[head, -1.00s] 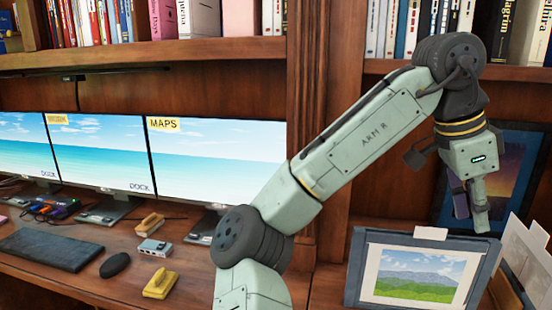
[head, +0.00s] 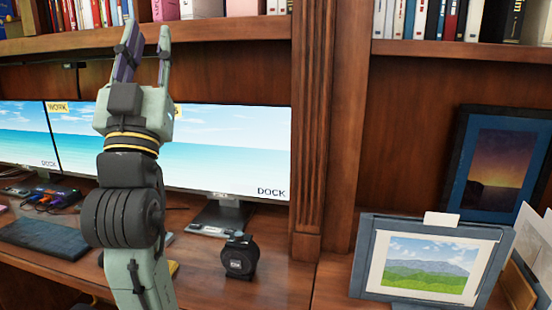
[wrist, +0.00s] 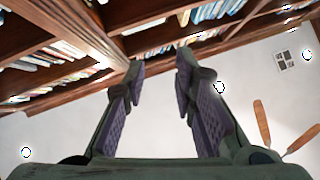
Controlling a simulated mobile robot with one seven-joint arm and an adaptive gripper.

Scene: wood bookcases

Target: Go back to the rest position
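My gripper (head: 147,48) points straight up in the left part of the head view, in front of the monitors and up to the shelf edge. My arm stands upright and folded below it. In the wrist view my gripper (wrist: 160,75) has its two purple-padded fingers apart, with nothing between them. Behind the fingers are the undersides of shelves and a pale ceiling or wall.
Monitors (head: 230,140), a keyboard (head: 42,237) and a black round device (head: 240,258) are on the desk. A framed landscape (head: 430,265) stands at the right, before a sunset picture (head: 500,160). Book shelves (head: 450,52) are above. My arm hides part of the desk.

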